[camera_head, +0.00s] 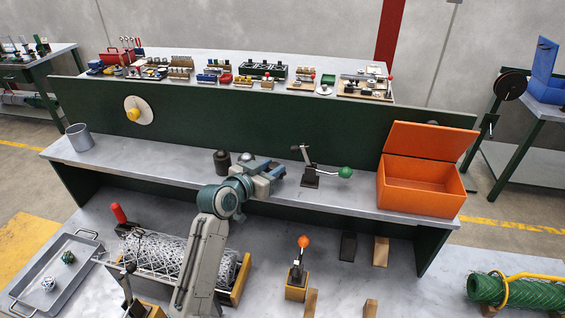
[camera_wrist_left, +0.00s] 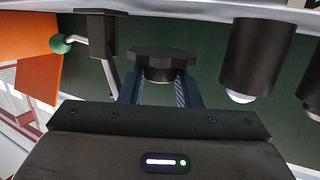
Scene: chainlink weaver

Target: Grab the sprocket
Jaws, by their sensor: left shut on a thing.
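The sprocket (camera_wrist_left: 161,57) is a dark, flat disc with a toothed rim and a narrower hub below it in the left wrist view. My left gripper (camera_wrist_left: 159,88) is shut on it, with a blue finger on either side of the hub. In the head view my left gripper (camera_head: 272,171) is over the middle of the grey shelf, and I cannot make out the sprocket there. My right gripper is not in view.
A lever with a green ball (camera_head: 345,172) stands right of my gripper. A dark cylinder (camera_head: 222,162) stands to its left. An open orange box (camera_head: 418,190) sits at the shelf's right end, and a grey cup (camera_head: 79,138) at its left.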

